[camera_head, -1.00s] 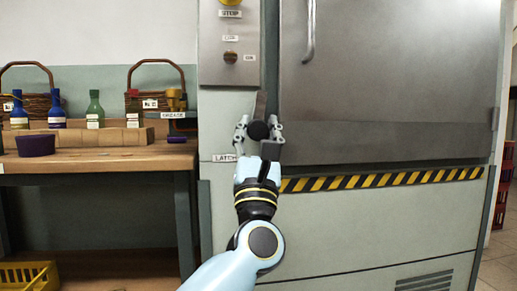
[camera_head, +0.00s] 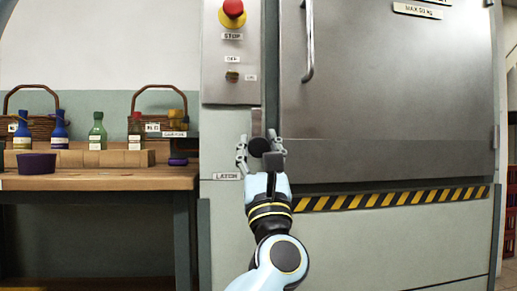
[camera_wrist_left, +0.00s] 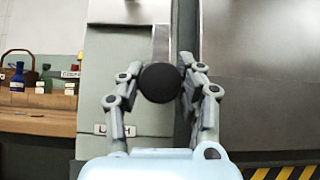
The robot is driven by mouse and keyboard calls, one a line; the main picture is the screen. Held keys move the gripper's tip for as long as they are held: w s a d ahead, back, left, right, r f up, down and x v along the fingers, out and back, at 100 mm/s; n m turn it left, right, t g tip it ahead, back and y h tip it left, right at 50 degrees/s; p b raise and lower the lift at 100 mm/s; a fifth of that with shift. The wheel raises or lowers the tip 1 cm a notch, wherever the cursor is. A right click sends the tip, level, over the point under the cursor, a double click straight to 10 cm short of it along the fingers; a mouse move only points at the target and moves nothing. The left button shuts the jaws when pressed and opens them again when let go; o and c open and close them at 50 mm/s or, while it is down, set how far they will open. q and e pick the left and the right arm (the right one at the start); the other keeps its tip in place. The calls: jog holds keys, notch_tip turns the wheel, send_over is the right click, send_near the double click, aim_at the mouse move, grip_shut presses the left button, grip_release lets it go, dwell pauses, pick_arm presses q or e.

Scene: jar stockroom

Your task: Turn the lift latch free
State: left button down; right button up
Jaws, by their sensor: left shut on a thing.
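The lift latch is a black round knob (camera_head: 260,147) with a grey plate (camera_head: 257,122) standing nearly upright above it, on the pale lift frame beside the steel door. A label reading LATCH (camera_head: 227,176) sits below and to its left. My left gripper (camera_head: 260,141) is shut on the latch, with one finger on each side of the knob. In the left wrist view, the knob (camera_wrist_left: 160,82) lies between the fingers of the left gripper (camera_wrist_left: 161,75), and the plate (camera_wrist_left: 160,43) rises behind it. The latch's mounting is hidden. My right gripper is not in view.
A control panel (camera_head: 231,55) with a red stop button (camera_head: 233,10) is above the latch. The steel door (camera_head: 400,90) with its handle (camera_head: 308,40) is at the right. A wooden bench (camera_head: 100,182) with bottles and baskets stands at the left.

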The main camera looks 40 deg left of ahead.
pick_arm(q)
jog(key=c, duration=0.8)
grip_release()
notch_tip(320, 180, up, 10)
jog(key=shift+f, duration=0.1)
